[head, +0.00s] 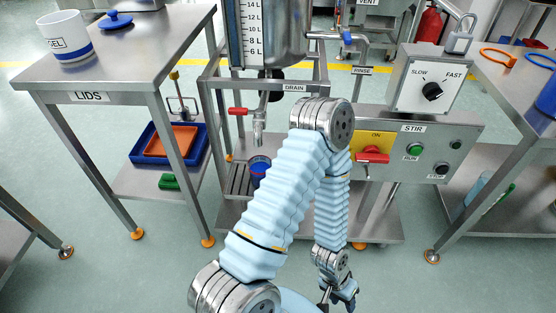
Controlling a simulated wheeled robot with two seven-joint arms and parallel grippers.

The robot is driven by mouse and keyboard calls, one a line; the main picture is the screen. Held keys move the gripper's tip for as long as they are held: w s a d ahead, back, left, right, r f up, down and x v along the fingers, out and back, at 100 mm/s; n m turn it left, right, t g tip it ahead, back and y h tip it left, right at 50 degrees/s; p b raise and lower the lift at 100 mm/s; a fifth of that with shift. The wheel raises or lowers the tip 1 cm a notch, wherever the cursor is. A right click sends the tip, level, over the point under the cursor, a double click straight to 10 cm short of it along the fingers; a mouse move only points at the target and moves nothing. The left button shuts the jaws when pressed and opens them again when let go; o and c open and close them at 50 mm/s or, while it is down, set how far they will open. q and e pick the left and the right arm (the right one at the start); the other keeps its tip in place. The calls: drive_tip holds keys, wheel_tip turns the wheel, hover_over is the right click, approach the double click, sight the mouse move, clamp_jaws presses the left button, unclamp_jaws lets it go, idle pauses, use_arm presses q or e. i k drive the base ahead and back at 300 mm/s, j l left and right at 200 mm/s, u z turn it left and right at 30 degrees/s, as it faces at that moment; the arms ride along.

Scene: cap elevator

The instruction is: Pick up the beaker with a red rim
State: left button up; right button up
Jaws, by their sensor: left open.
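A small blue cup-like vessel (259,168) stands on the drip grate under the drain tap. Part of it is hidden behind my left arm. Its rim is too small to read clearly, though a reddish tint shows near it, so I cannot be sure it is the red-rimmed beaker. My left gripper (343,296) hangs low at the bottom of the head view, right of and apart from the vessel. It is open, and I see nothing between its fingers. My right gripper is not in view.
The drip grate (236,179) sits low in the steel frame, beneath the drain tap (259,128). A red lever (372,155) and the stir panel (412,146) stand right of my arm. The lids table (120,65) is at left, another table at right.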

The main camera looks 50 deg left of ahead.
sight(258, 165)
drive_tip(key=u, duration=1.85)
